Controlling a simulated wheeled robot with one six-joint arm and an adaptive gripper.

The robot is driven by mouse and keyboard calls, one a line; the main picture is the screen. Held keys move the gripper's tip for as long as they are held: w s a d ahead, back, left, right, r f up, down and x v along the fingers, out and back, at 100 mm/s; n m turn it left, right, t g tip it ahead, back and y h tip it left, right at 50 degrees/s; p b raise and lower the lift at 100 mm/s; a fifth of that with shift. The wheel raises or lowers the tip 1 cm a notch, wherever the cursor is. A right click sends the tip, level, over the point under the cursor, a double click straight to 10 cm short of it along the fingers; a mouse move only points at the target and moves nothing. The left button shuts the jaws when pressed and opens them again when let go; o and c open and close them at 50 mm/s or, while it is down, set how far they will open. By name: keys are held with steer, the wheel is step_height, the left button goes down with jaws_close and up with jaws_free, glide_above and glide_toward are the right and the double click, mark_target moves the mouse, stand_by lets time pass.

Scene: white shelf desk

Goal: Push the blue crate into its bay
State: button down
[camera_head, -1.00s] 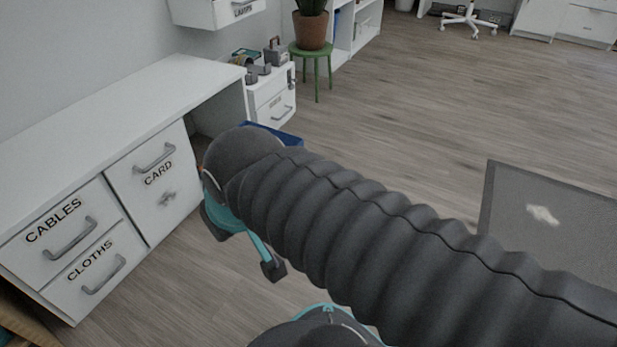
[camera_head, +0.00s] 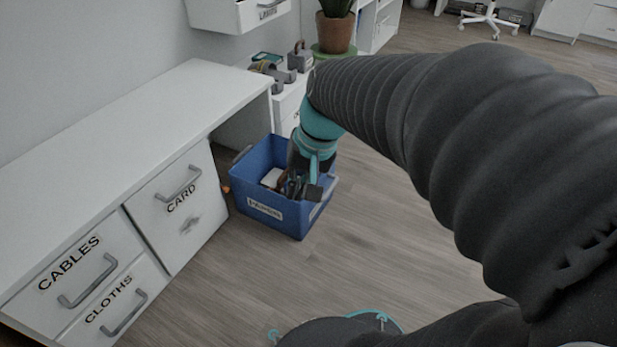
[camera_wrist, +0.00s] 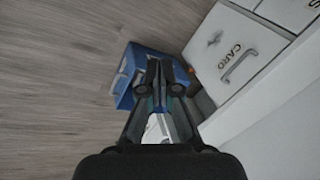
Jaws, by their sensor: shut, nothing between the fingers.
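The blue crate (camera_head: 262,211) stands on the floor in front of the opening under the white desk, just right of the CARD drawer. It has a white front label and a grey handle, and holds a white item and dark items. The opening (camera_head: 236,132) lies between the CARD cabinet and the white drawer unit at the back. My gripper (camera_wrist: 154,84) is shut and empty in the wrist view, with the crate (camera_wrist: 124,85) around and beyond its fingertips. In the head view it reaches down at the crate's right side; its fingertips blend with the dark contents, and contact cannot be told.
The white desk (camera_head: 120,125) has CABLES, CLOTHS and CARD (camera_head: 180,205) drawers at the left. A drawer unit (camera_head: 287,107) with grey items on top stands behind the crate. A potted plant (camera_head: 334,33) stands farther back. The floor in front of the crate is clear.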

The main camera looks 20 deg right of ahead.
steer(key=w+d+f+m+t+y+p, duration=0.1)
steer(key=w+d+f+m+y, duration=1)
steer(key=w+f, duration=0.8)
steer(key=s+d+f+m+t+h, duration=0.1)
steer(key=d+f+m+t, duration=0.2)
steer(key=d+f, duration=0.3)
steer(key=d+f+m+t+p, duration=0.1)
steer(key=d+f+m+t, duration=0.3)
steer(key=f, duration=0.7)
steer(key=s+d+f+m+t+h, duration=0.1)
steer(key=d+f+m+t, duration=0.3)
steer(key=d+f+m, duration=0.2)
steer(key=shift+s+d+f+h, duration=0.15)
steer(key=shift+d+f, duration=0.45)
steer(key=shift+f, duration=0.3)
steer(key=shift+s+d+f+h, duration=0.15)
steer(key=shift+d+f, duration=0.45)
steer(key=shift+f, duration=0.3)
steer(key=x, duration=1.3)
steer(key=shift+w+a, duration=0.25)
steer(key=shift+w, duration=0.05)
